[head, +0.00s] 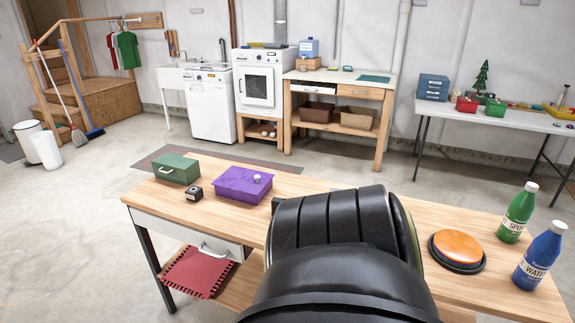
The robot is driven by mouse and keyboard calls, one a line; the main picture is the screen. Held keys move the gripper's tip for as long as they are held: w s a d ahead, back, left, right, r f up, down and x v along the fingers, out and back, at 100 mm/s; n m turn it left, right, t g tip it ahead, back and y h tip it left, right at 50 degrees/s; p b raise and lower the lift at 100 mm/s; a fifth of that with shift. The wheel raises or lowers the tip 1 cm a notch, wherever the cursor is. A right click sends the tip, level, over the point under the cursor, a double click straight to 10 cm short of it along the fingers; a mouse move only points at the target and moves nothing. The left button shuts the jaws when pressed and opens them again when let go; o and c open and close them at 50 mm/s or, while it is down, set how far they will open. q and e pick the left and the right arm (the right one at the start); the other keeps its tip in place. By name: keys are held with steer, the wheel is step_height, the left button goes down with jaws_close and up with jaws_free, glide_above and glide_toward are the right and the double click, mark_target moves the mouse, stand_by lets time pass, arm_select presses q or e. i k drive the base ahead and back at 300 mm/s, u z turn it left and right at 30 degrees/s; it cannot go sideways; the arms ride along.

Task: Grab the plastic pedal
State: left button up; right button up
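I cannot make out a plastic pedal for certain. A small dark block (194,193) with a pale mark on its front lies on the near wooden table (300,184), in front of the green case and left of the purple box. It is too small to identify. A large black ribbed arm link, which looks like mine, rises from the bottom centre and hides the middle of the table. Neither gripper's fingers can be seen, so I cannot tell what either holds.
A green case (177,169) and purple box (243,185) stand on the table's left. Stacked discs (458,248), a green bottle (517,212) and a blue bottle (540,255) stand right. A drawer (192,229) and red mat (198,272) are below.

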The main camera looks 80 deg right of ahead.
mark_target(276, 201)
steer(key=z, duration=1)
steer(key=i, duration=1.75)
steer(key=z, duration=2.55)
steer(key=i, duration=0.5)
steer(key=u, duration=0.1)
